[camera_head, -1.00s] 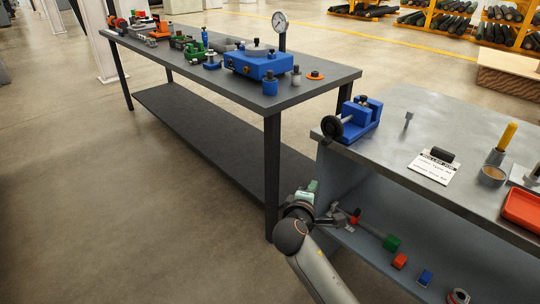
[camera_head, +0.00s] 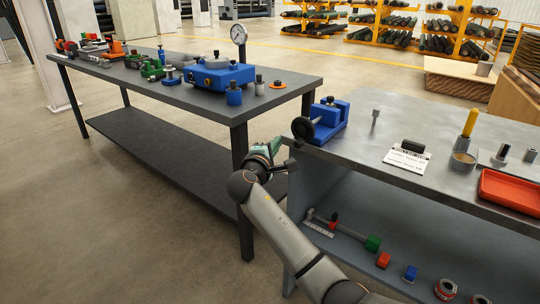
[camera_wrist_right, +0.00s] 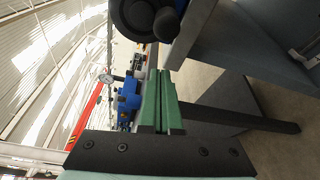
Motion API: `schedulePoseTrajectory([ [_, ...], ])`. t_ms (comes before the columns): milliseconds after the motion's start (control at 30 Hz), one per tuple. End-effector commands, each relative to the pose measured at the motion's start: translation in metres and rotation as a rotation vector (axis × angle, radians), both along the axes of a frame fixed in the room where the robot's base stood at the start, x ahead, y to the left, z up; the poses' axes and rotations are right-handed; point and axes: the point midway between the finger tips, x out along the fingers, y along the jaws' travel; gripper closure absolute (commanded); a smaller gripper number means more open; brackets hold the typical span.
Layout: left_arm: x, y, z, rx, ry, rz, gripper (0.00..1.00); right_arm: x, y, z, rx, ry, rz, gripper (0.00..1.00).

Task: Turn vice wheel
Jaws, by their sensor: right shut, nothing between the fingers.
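The blue vice (camera_head: 327,120) stands on the near left corner of the grey workbench. Its black wheel (camera_head: 303,128) faces left over the bench edge. My right gripper (camera_head: 277,145) is just left of and slightly below the wheel, beside the bench corner. In the right wrist view its green fingers (camera_wrist_right: 163,103) are pressed together with nothing between them. The dark wheel (camera_wrist_right: 135,14) and its round knob (camera_wrist_right: 166,24) show at the top, beyond the fingertips. They appear apart from the fingers. My left gripper is not in view.
The workbench (camera_head: 360,138) holds a label card (camera_head: 407,157), a yellow-handled tool (camera_head: 470,122) and a red tray (camera_head: 510,190). Several small parts lie on its lower shelf. A second table (camera_head: 190,103) with a blue device (camera_head: 218,76) stands behind my gripper.

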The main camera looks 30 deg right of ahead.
Motion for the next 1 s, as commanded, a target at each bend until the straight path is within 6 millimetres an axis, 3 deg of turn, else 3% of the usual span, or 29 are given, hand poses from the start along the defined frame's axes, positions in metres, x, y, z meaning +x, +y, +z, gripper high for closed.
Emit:
schedulePoseTrajectory([
  [400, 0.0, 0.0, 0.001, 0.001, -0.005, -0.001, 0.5, -0.031, -0.015, 0.007, 0.002, -0.001, 0.0, 1.0],
  [1000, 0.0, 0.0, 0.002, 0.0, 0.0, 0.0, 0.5, -0.035, -0.017, 0.008, -0.001, 0.004, 0.0, 1.0],
])
